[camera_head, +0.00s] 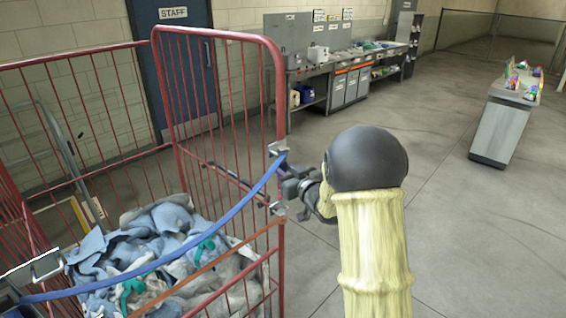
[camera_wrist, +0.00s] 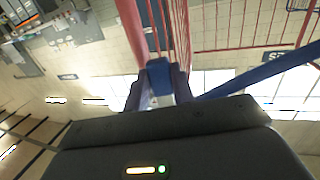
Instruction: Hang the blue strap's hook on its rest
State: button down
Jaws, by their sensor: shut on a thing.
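The blue strap (camera_head: 225,215) runs taut across the open front of the red cage, from the lower left up to the right post. Its right end is at my gripper (camera_head: 286,172), close to a metal bracket (camera_head: 278,149) on that post. In the wrist view, my gripper (camera_wrist: 159,80) is shut on the blue end piece (camera_wrist: 159,72), and the strap (camera_wrist: 265,72) leads off to the right. A second metal bracket (camera_head: 277,208) sits lower on the post. The hook itself is too small and covered to make out, and I cannot tell whether it touches the bracket.
The red cage (camera_head: 272,90) holds a heap of blue and grey cloth (camera_head: 150,245). An orange strap (camera_head: 215,262) crosses below the blue one. A workbench (camera_head: 335,75) stands at the back. The floor at right is clear up to a grey stand (camera_head: 500,125).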

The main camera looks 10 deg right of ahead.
jog(key=shift+r+p, duration=0.35)
jog(key=shift+r, duration=0.5)
jog(key=shift+s, duration=0.15)
jog(key=b+v, duration=0.2)
jog(key=v, duration=0.5)
jog(key=shift+s+d, duration=0.15)
jog(key=shift+s, duration=0.25)
dwell(0.9)
jog(key=shift+f, duration=0.1)
jog(key=s+d+f+m+h, duration=0.1)
jog(key=s+f+h, duration=0.1)
jog(key=f, duration=0.9)
jog(key=s+d+f+m+h, duration=0.1)
jog(key=s+d+f+h, duration=0.1)
jog(key=f, duration=1)
jog(key=s+d+f+m+t+h, duration=0.1)
jog(key=s+d+f+m+h, duration=0.1)
jog(key=f, duration=0.9)
jog(key=shift+s+d+f, duration=0.2)
jog(key=shift+s+d, duration=0.05)
jog(key=shift+s, duration=0.2)
